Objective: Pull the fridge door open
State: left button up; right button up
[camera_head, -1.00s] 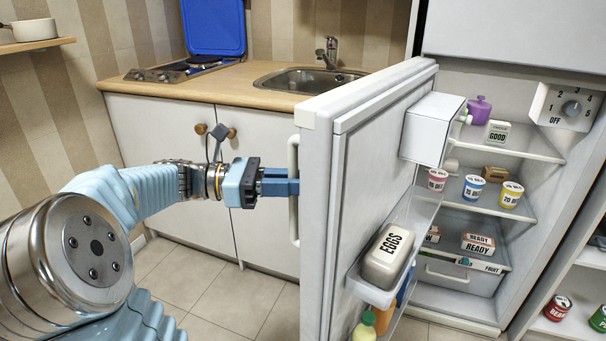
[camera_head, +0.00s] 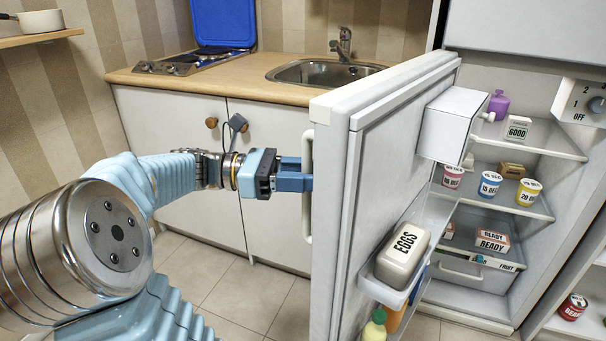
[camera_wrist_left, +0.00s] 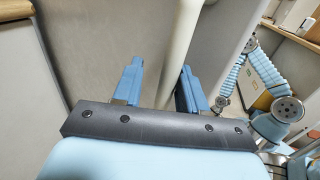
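The white fridge door (camera_head: 375,170) stands wide open, swung out to the left of the fridge body (camera_head: 515,65). Its upright white handle (camera_head: 307,220) is on the door's outer face and also shows in the left wrist view (camera_wrist_left: 178,45). My left gripper (camera_head: 296,176) is at the handle. In the left wrist view its two blue fingers (camera_wrist_left: 160,88) are apart on either side of the bar, with a clear gap on the left and the bar nearer the right finger. My right gripper is not seen.
The door carries an eggs box (camera_head: 402,252) and bottles (camera_head: 376,325). Fridge shelves hold cups, boxes and a purple jar (camera_head: 498,104). A counter with white cabinets (camera_head: 185,125), sink (camera_head: 315,72) and hob (camera_head: 185,62) stands behind. Tiled floor (camera_head: 240,295) shows beside my left arm.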

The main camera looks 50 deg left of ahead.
pick_arm(q)
jog(key=shift+s+a+f, duration=0.1)
jog(key=shift+s, duration=0.05)
jog(key=b+v, duration=0.2)
jog(key=v, duration=1.1)
jog(key=shift+s+a, duration=0.25)
